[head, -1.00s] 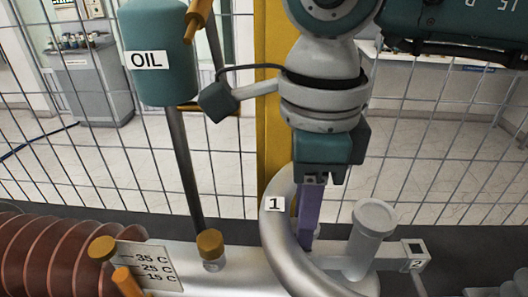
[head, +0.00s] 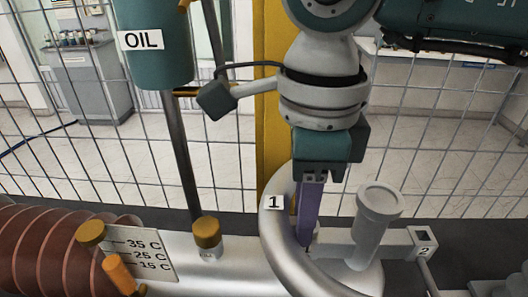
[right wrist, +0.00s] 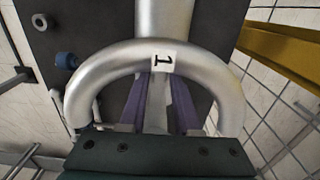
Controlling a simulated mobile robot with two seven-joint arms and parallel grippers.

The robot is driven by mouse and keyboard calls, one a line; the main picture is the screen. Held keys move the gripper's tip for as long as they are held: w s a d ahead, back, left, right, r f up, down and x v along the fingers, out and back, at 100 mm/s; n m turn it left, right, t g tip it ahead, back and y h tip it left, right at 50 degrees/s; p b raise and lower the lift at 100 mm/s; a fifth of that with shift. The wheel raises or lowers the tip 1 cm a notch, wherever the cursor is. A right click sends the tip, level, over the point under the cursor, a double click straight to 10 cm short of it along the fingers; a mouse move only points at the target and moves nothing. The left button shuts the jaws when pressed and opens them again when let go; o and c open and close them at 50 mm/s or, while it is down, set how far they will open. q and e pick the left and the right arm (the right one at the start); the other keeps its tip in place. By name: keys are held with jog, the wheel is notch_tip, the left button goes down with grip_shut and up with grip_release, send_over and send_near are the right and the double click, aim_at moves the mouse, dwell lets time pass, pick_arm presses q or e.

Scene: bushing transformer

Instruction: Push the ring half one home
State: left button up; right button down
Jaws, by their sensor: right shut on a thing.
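The ring half one (head: 277,237) is a thick silver curved tube with a white label "1". In the right wrist view, the ring half (right wrist: 215,62) arches across the picture, and the purple fingers (right wrist: 160,85) reach under the arch by the label. The gripper is shut on the ring half; the exact contact is partly hidden. My left gripper is not in view.
A label "2" (head: 424,238) sits on a grey bracket right of the post. An oil tank (head: 152,42) and its pipe stand at left. A temperature plate (head: 140,255), orange-capped parts and brown ribbed bushing (head: 45,250) are lower left. A wire fence (head: 90,160) and yellow post (head: 272,120) are behind.

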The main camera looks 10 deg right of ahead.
jog(key=shift+f, duration=0.15)
jog(key=c, duration=0.5)
grip_release()
jog(key=shift+c, duration=0.2)
notch_tip(320, 180, up, 10)
jog(key=b, duration=0.2)
jog(key=shift+b, duration=0.4)
